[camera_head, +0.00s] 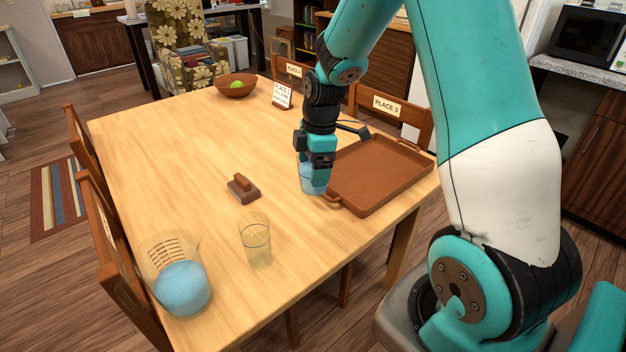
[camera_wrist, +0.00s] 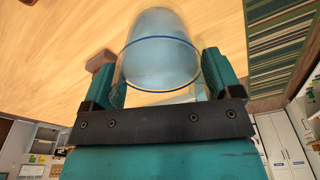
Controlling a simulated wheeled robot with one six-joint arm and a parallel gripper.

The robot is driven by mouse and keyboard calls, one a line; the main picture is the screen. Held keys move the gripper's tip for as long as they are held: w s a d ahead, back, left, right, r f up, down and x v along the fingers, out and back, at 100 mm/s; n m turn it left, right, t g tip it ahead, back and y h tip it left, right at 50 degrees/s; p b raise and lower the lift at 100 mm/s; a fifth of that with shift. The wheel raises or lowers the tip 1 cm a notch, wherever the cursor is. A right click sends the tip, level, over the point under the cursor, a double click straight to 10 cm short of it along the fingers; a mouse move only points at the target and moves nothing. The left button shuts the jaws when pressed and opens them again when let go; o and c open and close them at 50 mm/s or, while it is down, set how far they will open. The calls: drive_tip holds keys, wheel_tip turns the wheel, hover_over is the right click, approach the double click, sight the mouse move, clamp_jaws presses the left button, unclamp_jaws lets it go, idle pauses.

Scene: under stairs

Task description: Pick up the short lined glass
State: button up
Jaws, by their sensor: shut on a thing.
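My gripper (camera_head: 315,163) points down over the table beside the tray. It is shut on a short clear glass (camera_head: 313,183) that looks pale blue inside. In the wrist view, the glass (camera_wrist: 158,48) sits between the two fingers (camera_wrist: 165,82) and has a dark blue line around it. I cannot tell whether its base touches the table. Another clear glass (camera_head: 257,246) with a thin line and pale yellowish contents stands nearer the front of the table.
A brown tray (camera_head: 382,172) lies just right of the gripper. A jug with blue contents (camera_head: 180,284), a brown block with a handle (camera_head: 243,189), a bowl (camera_head: 236,86) and a small sign (camera_head: 282,96) stand on the table (camera_head: 190,135). Its middle is mostly clear.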

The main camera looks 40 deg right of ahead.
wheel_tip(320, 180, up, 8)
idle(0.6)
idle(0.4)
